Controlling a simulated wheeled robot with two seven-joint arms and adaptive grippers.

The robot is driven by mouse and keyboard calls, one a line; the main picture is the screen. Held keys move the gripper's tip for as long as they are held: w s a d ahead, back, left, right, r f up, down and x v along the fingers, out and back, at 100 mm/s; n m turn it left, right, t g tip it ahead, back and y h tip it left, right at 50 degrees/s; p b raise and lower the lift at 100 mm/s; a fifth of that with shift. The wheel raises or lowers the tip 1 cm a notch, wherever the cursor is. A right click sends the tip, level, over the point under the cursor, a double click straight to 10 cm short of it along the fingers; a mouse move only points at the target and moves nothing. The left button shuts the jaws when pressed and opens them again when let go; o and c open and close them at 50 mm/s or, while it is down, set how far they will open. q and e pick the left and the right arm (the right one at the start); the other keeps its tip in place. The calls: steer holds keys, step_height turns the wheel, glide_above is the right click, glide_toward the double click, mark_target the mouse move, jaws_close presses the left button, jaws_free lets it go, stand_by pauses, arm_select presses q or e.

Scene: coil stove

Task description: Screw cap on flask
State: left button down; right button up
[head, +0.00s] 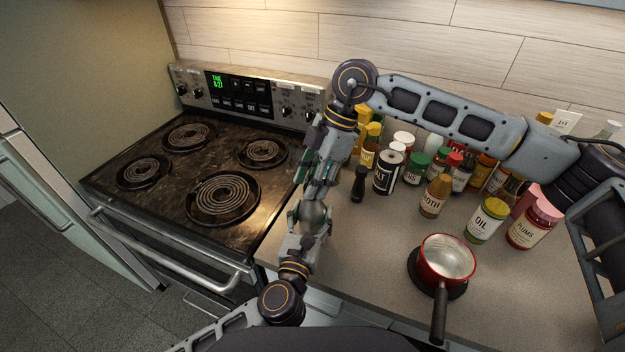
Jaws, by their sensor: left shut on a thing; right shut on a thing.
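A grey rounded flask (314,211) is in front of the stove's right edge, in the middle of the head view. My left gripper (309,222) comes up from below and is shut on the flask's body. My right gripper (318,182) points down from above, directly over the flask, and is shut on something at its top. The fingers hide what it holds, likely the cap. I cannot tell whether the cap touches the flask's neck or how it is seated.
A coil stove (205,235) fills the left. Several jars and bottles, including an oil jar (486,220) and a brown bottle (435,196), crowd the counter (375,245) under my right arm. A red pot (447,258) sits on a dark round mat at the right front.

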steer(key=m+t, duration=0.1)
steer(key=m, duration=0.1)
steer(key=m+t, duration=0.1)
steer(key=m, duration=0.2)
steer(key=shift+w+m+y, duration=0.1)
steer(key=shift+m+y, duration=0.2)
steer(key=o, duration=0.8)
steer(key=shift+c, duration=0.2)
steer(key=shift+r, duration=2.25)
steer(key=shift+c, duration=0.6)
